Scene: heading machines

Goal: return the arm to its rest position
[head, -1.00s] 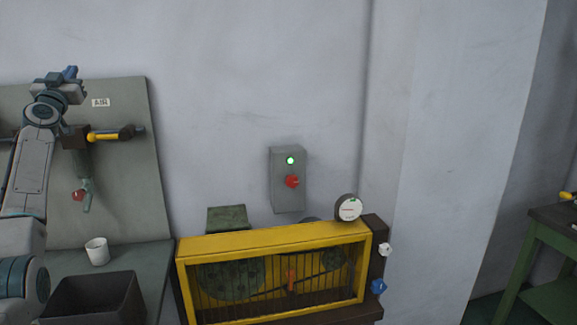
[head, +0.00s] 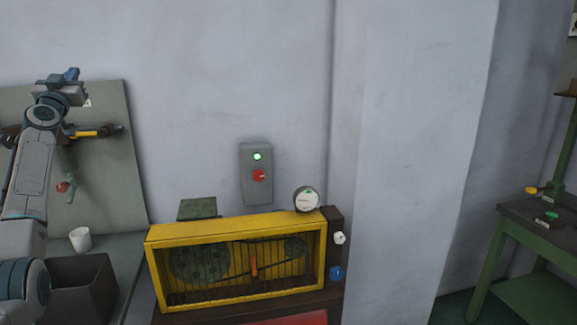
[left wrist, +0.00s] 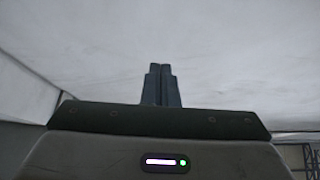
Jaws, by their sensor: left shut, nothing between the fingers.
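My left arm rises along the left side of the head view, folded upward in front of the grey board. My left gripper (head: 71,74) is at its top, small in that view. In the left wrist view the two dark fingers of the left gripper (left wrist: 161,84) lie together, shut, with nothing between them and only pale ceiling or wall behind. My right arm is not in view.
A yellow guarded machine (head: 185,232) with a round gauge (head: 306,199) stands at lower centre. A grey switch box (head: 255,190) with a lit green lamp hangs above. A dark bin (head: 85,285) and white cup (head: 80,239) are lower left. A green table (head: 520,215) stands right.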

